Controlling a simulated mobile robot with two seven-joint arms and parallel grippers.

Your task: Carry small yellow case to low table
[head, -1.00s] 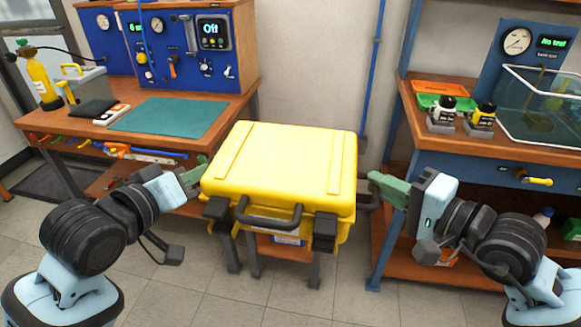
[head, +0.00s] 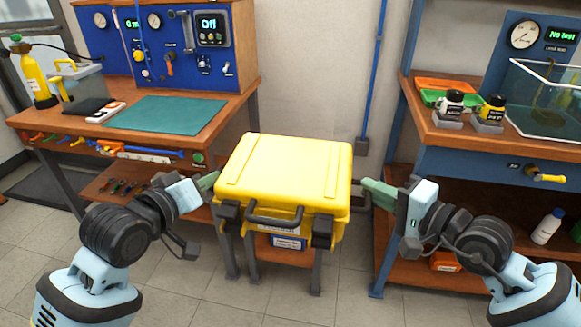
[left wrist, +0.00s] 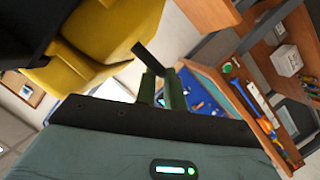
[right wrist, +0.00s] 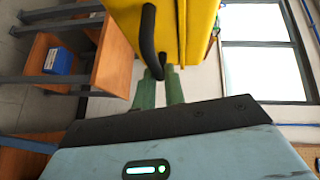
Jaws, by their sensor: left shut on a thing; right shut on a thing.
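The small yellow case (head: 283,170) hangs between my two arms in the head view, lid up and roughly level, with its dark front handle and latches facing me. My left gripper (head: 210,184) is shut on its left side; the left wrist view shows the green fingers (left wrist: 163,88) at a dark handle bar of the case (left wrist: 95,35). My right gripper (head: 365,193) is shut on the dark right side handle, which also shows in the right wrist view (right wrist: 148,45). A low wooden table with grey legs (head: 316,272) stands below and behind the case, mostly hidden by it.
A workbench with a green mat (head: 168,117) and a blue regulator panel (head: 205,50) stands at left. A blue-framed bench (head: 470,135) with bottles and a water tank (head: 545,95) stands at right. A blue-labelled box (head: 289,242) shows under the case. Tiled floor is clear in front.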

